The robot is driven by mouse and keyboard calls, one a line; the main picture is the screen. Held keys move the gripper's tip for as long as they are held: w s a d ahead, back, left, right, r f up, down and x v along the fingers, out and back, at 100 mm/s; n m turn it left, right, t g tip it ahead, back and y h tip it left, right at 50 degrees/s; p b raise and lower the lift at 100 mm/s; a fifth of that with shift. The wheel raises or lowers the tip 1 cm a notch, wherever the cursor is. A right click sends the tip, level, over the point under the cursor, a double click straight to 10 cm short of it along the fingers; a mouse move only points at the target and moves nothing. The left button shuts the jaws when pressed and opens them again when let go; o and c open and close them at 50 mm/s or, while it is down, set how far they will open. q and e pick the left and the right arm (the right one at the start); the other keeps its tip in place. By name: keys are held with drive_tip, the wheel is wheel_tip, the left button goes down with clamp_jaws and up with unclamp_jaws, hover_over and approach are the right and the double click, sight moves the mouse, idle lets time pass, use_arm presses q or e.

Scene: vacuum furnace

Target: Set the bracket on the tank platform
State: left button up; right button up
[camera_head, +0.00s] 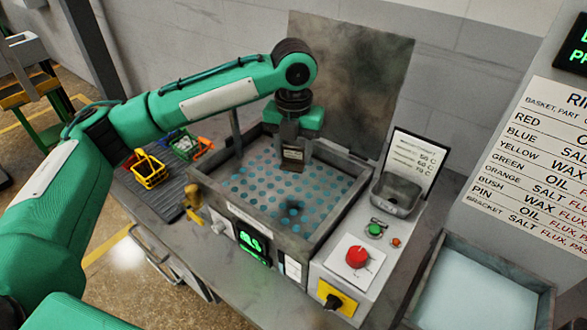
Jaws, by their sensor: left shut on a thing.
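My left gripper (290,138) points down over the tank, with its fingers shut on a small dark grey bracket (293,155). The tank platform (265,188) is a grey plate with many blue-green holes, inside the square metal tank. The bracket is over the back middle part of the platform. I cannot tell whether its lower edge touches the plate or hangs just above it. The gripper hides part of the bracket's top. My right gripper is not in view.
The tank's rim (329,234) surrounds the platform, and a raised lid (350,80) stands behind it. A control box with a red button (357,257) is at right. Yellow (149,169) and other coloured baskets stand on a ribbed rack (160,197) at left. A pale basin (475,295) is at lower right.

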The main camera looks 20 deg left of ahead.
sight(293, 162)
use_arm(q)
drive_tip(key=shift+f, duration=1.65)
wheel_tip(293, 162, down, 3)
drive_tip(key=shift+f+p, duration=0.2)
drive_tip(key=shift+p, duration=0.3)
drive_tip(key=shift+f, duration=0.1)
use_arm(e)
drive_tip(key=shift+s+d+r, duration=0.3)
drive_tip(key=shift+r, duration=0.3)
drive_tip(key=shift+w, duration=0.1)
use_arm(q)
drive_tip(key=o, duration=1.1)
drive_tip(key=shift+f, duration=0.1)
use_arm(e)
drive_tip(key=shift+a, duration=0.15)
